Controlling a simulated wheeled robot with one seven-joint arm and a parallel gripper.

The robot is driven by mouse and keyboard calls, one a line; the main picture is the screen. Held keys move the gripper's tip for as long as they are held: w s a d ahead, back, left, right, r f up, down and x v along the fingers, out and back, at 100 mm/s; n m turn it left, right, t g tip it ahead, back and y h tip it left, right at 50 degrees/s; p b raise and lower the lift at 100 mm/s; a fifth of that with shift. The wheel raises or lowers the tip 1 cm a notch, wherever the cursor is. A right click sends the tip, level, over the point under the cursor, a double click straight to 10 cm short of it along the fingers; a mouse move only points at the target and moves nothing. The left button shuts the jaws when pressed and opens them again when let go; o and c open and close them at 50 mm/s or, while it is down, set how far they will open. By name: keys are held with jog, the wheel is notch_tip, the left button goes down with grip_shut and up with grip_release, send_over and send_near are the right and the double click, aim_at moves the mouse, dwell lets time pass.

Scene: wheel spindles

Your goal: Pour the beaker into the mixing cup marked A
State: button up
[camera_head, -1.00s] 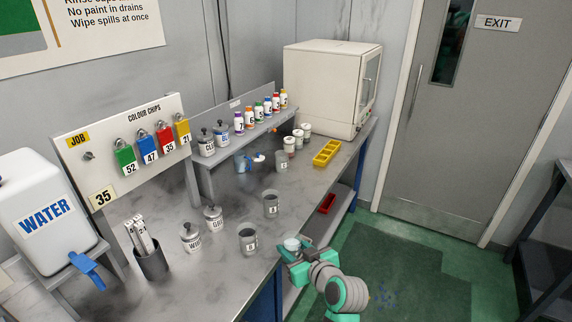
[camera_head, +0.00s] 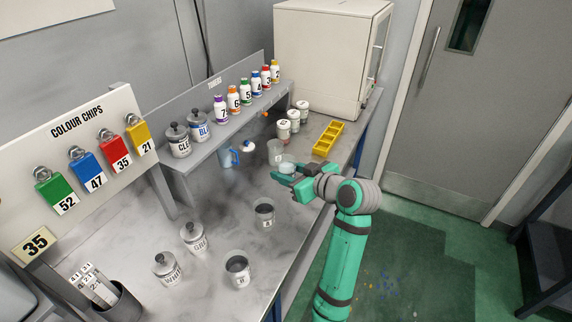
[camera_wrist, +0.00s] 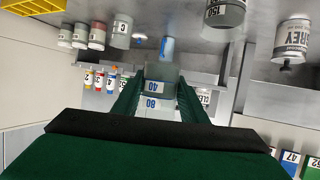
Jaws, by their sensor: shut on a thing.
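My gripper (camera_head: 292,176) is shut on a clear beaker (camera_head: 285,168). In the wrist view the beaker (camera_wrist: 160,88) sits between the fingers and shows marks 40 and 80. I hold it over the bench's right-hand part, in front of a grey cup (camera_head: 276,153). A dark-mouthed grey cup (camera_head: 264,214) that seems marked A stands nearer the camera, apart from the beaker. Another grey cup (camera_head: 237,270), seemingly marked B, stands nearer still. In the wrist view a cup marked C (camera_wrist: 121,32) shows upper left. The beaker's contents cannot be made out.
Lidded tins (camera_head: 193,237) stand left of the nearer cups. Several small bottles (camera_head: 246,92) line the shelf. White tins (camera_head: 283,130) and a yellow tray (camera_head: 328,138) are near the oven-like box (camera_head: 330,50).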

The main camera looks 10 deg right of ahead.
jog(key=f+n, duration=0.1)
jog(key=n+h, duration=0.1)
jog(key=f, duration=0.1)
jog(key=shift+s+a+f+n+t+h, duration=0.2)
jog(key=shift+a+f+n+t+h, duration=0.1)
jog(key=shift+n+t+h, duration=0.1)
jog(key=f+n, duration=0.1)
jog(key=f+n+t+h, duration=0.1)
jog(key=f, duration=0.1)
jog(key=shift+s+a+f, duration=0.1)
jog(key=shift+a+f, duration=0.1)
jog(key=shift+f, duration=0.1)
jog(key=shift+f+n+h, duration=0.35)
jog(key=shift+n+h, duration=0.05)
jog(key=shift+n, duration=0.1)
jog(key=shift+s, duration=0.2)
jog(key=shift+w+r+n+t+h, duration=0.1)
jog(key=shift+w+n+t+h, duration=0.1)
jog(key=shift+n+t+h, duration=0.6)
dwell(2.8)
jog(key=shift+s+d+y, duration=0.15)
jog(key=shift+d+y, duration=0.05)
jog(key=shift+y, duration=0.1)
